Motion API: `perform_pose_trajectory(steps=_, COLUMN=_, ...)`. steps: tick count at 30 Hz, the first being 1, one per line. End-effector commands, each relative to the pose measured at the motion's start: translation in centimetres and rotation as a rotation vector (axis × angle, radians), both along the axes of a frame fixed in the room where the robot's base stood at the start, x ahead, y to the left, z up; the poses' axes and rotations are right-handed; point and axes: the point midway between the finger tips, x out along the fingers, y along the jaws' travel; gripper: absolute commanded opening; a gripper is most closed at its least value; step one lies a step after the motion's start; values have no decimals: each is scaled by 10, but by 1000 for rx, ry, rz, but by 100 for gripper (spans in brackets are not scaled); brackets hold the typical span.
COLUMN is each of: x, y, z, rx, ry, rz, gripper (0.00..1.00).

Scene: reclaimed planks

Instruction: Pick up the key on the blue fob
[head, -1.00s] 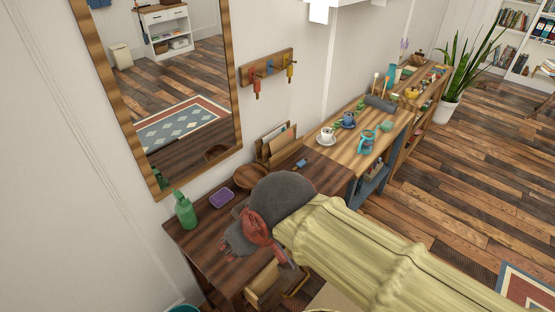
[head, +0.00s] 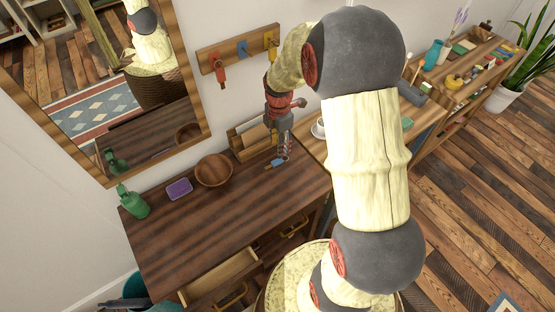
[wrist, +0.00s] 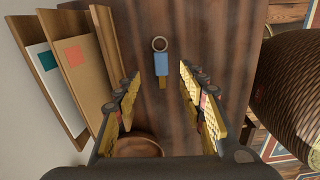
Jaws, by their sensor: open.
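The key on the blue fob lies flat on the brown desk; its blue fob (head: 275,164) shows just beside my gripper in the head view. In the wrist view the fob (wrist: 162,65) is near the top centre, with a metal ring above it and a short brass-coloured key part below. My gripper (head: 285,152) points down over the right end of the desk. In the wrist view my gripper (wrist: 160,73) is open and empty, its two fingers framing the fob from left and right. The fob appears to be below the fingertips, not touched.
A wooden letter holder (head: 240,141) with envelopes stands close beside my gripper, against the wall. A wooden bowl (head: 214,170), a purple dish (head: 179,188) and a green bottle (head: 133,202) are farther left. A hook rack (head: 240,48) hangs above. The desk's front is clear.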

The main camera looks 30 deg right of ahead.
Motion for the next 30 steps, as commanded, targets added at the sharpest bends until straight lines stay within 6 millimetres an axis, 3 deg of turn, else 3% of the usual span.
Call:
perform_pose_trajectory(steps=14, x=0, y=0, z=-45, rx=2, ry=8, rz=31, gripper=41)
perform_pose_trajectory(steps=21, x=-1, y=4, z=-80, rx=3, ry=9, rz=30, gripper=41)
perform_pose_trajectory(steps=30, x=0, y=4, z=-84, rx=2, ry=7, rz=30, gripper=40)
